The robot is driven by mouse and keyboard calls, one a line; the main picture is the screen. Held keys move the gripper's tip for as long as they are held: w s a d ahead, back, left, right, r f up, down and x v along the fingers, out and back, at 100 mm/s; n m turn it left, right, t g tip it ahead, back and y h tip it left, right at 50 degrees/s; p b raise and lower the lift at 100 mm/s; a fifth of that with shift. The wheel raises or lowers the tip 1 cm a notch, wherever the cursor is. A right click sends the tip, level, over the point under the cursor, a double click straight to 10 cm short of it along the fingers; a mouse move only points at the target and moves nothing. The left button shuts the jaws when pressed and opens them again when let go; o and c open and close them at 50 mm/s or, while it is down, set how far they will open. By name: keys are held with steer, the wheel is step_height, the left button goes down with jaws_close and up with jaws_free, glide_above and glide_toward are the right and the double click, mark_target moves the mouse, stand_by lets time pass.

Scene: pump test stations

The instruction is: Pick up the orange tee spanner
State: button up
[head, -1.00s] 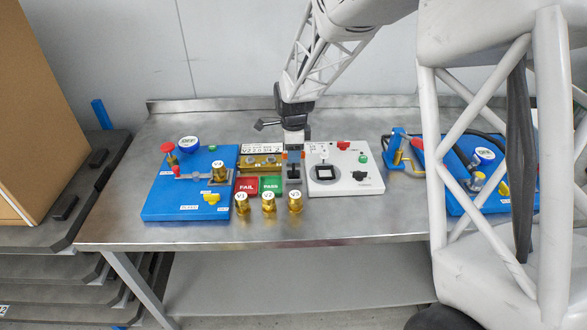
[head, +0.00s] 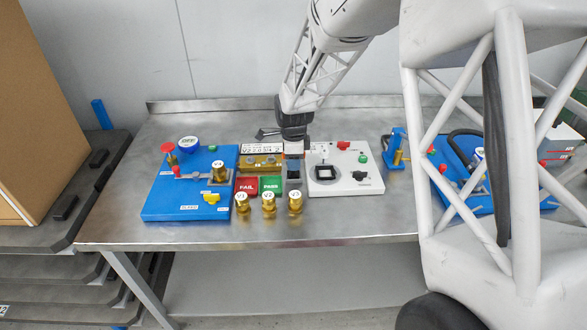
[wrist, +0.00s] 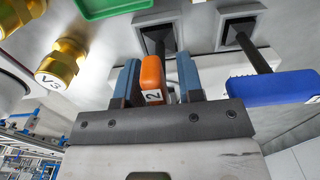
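The orange tee spanner (wrist: 152,78) shows in the wrist view with its handle between my two blue-grey fingers. Its dark shaft runs to a square grey socket (wrist: 142,27). My gripper (wrist: 160,80) is open around the handle. The handle is close to the left finger, and a narrow gap shows on the right. A blue tee spanner (wrist: 272,88) stands in a second socket just to the right. In the head view my gripper (head: 293,150) is over the spanner holder (head: 293,184), and largely hides the orange spanner.
Brass fittings (head: 268,203) stand in front. Red FAIL (head: 247,186) and green PASS (head: 270,185) trays lie left of the holder. A white test panel (head: 343,178) is close on the right. A blue pump board (head: 165,200) lies at left. The bench front strip is clear.

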jaws_close()
steer(key=shift+r, duration=0.15)
step_height(320, 180, up, 10)
steer(key=shift+f, duration=0.1)
stand_by(0.6)
steer(key=shift+w+a, duration=0.1)
stand_by(0.4)
steer(key=w+a, duration=0.6)
steer(key=a, duration=0.1)
steer(key=shift+w, duration=0.15)
